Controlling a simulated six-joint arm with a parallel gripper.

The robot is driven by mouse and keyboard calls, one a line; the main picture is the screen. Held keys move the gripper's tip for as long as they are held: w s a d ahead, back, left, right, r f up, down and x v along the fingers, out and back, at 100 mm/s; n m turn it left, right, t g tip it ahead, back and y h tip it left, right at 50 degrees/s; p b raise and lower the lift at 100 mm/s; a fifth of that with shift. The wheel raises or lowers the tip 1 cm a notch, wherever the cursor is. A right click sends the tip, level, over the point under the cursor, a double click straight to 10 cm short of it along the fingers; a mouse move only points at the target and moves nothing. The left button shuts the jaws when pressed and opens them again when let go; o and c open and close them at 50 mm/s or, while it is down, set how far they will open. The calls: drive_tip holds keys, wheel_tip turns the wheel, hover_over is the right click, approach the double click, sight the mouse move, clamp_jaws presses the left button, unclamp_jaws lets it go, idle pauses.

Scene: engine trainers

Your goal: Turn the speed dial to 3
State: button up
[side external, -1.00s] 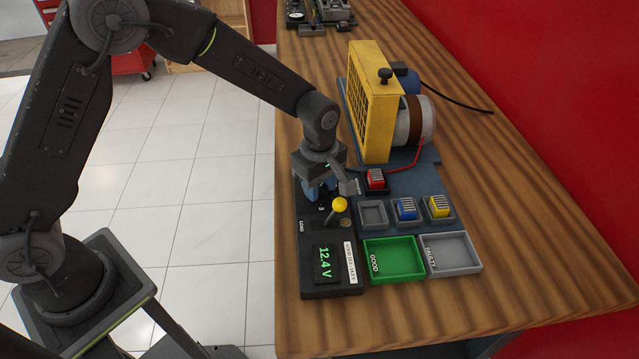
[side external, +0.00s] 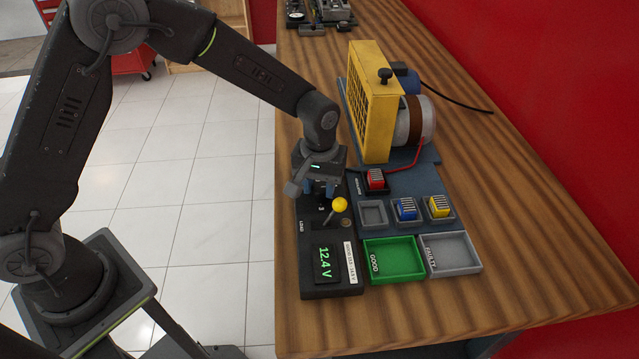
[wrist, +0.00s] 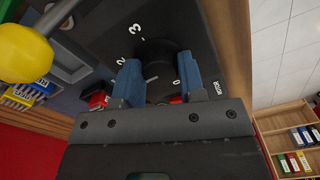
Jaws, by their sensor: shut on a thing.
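The black speed dial (wrist: 160,62) sits between the blue fingers of my gripper (wrist: 160,86) in the wrist view. My gripper is shut on it. The dial has a white pointer line. The printed marks 2, 3 and 0 show around it; the fingers cover part of the scale, so I cannot tell which mark the line meets. In the side view my gripper (side external: 321,190) is low over the black control panel (side external: 312,238), and it hides the dial there.
A lever with a yellow knob (side external: 340,205) stands close beside my gripper. The panel display (side external: 323,263) reads 12.4 V. Green (side external: 394,277) and grey (side external: 451,270) trays lie to the right. The yellow-fronted engine unit (side external: 366,100) stands behind. Red, blue and yellow blocks sit nearby.

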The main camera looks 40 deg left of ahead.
sight(319, 187)
drive_tip(key=m, duration=0.4)
drive_tip(key=shift+m, duration=0.3)
drive_tip(key=m, duration=0.4)
drive_tip(key=shift+m, duration=0.3)
drive_tip(key=m, duration=0.4)
drive_tip(key=shift+m, duration=2.5)
drive_tip(key=o, duration=0.9)
wheel_tip(319, 187, up, 14)
drive_tip(key=shift+f, duration=0.1)
